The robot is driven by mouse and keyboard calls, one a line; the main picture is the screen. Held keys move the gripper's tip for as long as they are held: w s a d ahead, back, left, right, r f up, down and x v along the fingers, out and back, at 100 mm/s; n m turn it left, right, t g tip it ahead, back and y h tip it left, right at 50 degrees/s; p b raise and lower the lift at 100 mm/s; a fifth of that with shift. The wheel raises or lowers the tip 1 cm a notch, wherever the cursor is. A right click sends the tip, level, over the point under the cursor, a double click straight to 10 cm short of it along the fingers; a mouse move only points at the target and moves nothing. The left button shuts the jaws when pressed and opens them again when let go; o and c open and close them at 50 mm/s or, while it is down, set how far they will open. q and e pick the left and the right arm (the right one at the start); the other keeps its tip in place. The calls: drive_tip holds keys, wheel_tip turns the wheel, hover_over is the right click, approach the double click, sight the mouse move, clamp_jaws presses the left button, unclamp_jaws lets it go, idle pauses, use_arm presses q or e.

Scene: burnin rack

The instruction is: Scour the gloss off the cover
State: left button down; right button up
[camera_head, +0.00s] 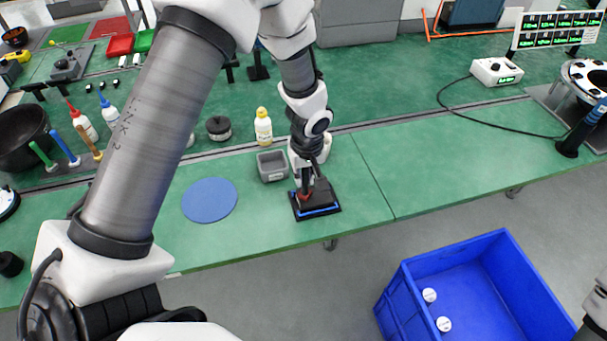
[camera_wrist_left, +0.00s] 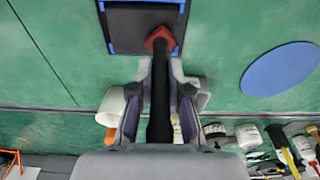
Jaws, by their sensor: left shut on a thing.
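A dark, flat square cover (camera_head: 328,191) lies on the green bench near its front edge, with blue strips along parts of its border. The cover also shows in the wrist view (camera_wrist_left: 125,32). My left gripper (camera_wrist_left: 160,95) is shut on the black handle of a tool (camera_wrist_left: 160,85) with a red end. In the head view my left gripper (camera_head: 306,172) is just above the cover's back edge. The red end is over the cover's edge nearest the gripper; I cannot tell whether it touches.
A blue disc (camera_head: 210,200) lies flat left of the cover. A white container is beside the gripper. A blue crate (camera_head: 480,290) is on the floor at right. Bench right of the cover is clear.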

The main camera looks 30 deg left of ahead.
use_arm(q)
wheel_tip(320, 180, up, 3)
drive_tip(key=shift+a+f+p, duration=0.15)
drive_tip(key=shift+f+p, duration=0.05)
drive_tip(key=shift+p, duration=0.1)
drive_tip(key=shift+w+d+r+p, duration=0.15)
drive_tip(key=shift+d+r+p, duration=0.05)
drive_tip(key=shift+r+p, duration=0.35)
drive_tip(key=shift+w+d+r+p, duration=0.15)
drive_tip(key=shift+r+p, duration=0.3)
drive_tip(key=shift+r, duration=0.05)
wheel_tip(320, 180, up, 2)
drive_tip(key=shift+s+a+r+p, duration=0.15)
drive_tip(key=shift+p, duration=0.75)
drive_tip(key=shift+r, duration=0.25)
drive_tip(key=shift+r+p, duration=0.15)
drive_tip(key=shift+p, duration=0.2)
use_arm(e)
drive_tip(key=r, duration=0.5)
drive_tip(key=shift+w+d+r, duration=0.15)
drive_tip(key=shift+w+r, duration=0.05)
drive_tip(key=shift+r, duration=0.15)
